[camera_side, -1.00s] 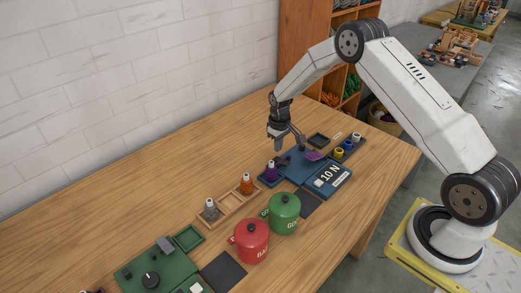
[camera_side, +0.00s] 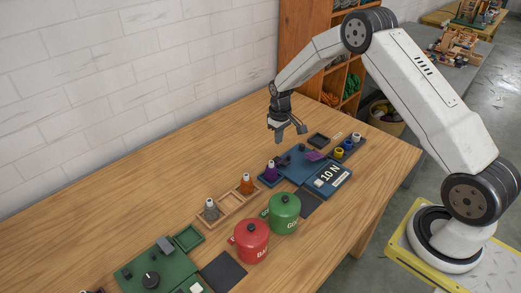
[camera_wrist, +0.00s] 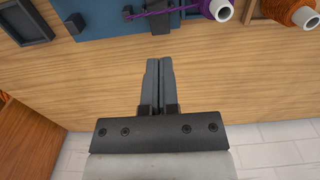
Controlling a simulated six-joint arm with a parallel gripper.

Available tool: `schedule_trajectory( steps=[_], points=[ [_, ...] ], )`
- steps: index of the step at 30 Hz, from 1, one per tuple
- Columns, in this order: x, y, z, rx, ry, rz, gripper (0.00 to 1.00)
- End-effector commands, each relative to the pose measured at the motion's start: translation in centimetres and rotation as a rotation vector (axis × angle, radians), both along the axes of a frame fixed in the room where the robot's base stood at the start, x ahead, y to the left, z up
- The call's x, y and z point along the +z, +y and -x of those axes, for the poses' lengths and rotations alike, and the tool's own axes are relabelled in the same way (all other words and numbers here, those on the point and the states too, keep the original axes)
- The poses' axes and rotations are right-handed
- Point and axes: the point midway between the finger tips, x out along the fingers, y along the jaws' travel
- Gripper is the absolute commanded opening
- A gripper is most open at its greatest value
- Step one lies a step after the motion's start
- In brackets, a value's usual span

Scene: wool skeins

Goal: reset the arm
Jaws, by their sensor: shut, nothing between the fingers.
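My gripper (camera_side: 288,136) hangs in the air above the far part of the wooden table, behind the blue board (camera_side: 296,178). In the wrist view my gripper (camera_wrist: 159,62) points down with its two fingers together and nothing between them. The bare table lies under the fingers, and the edge of the blue board (camera_wrist: 95,20) is just beyond the tips. A purple spool (camera_side: 271,171) stands at the left end of the board, and its purple thread (camera_wrist: 165,13) runs across the board in the wrist view.
A red pot (camera_side: 251,241) and a green pot (camera_side: 284,213) stand in front. A green panel (camera_side: 160,272) lies at lower left. The table's back left is clear.

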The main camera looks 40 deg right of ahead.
Motion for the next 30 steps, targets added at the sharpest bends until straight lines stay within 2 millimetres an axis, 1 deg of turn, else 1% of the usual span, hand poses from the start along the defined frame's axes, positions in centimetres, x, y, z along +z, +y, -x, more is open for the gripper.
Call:
schedule_trajectory(
  steps=[5,8,14,18,23,30],
  points=[
    [0.7,0.5,0.3,0.001,-0.007,0.002,0.0],
    [1.5,1.1,0.8,0.002,-0.015,0.004,0.0],
    [4.2,3.1,2.7,0.003,-0.045,0.009,0.0],
    [6.2,4.8,4.8,0.003,-0.069,0.012,0.0],
    [8.2,6.7,7.5,0.003,-0.1,0.014,0.0],
    [10.6,9.1,12.3,0.002,-0.143,0.013,0.0]
  ],
)
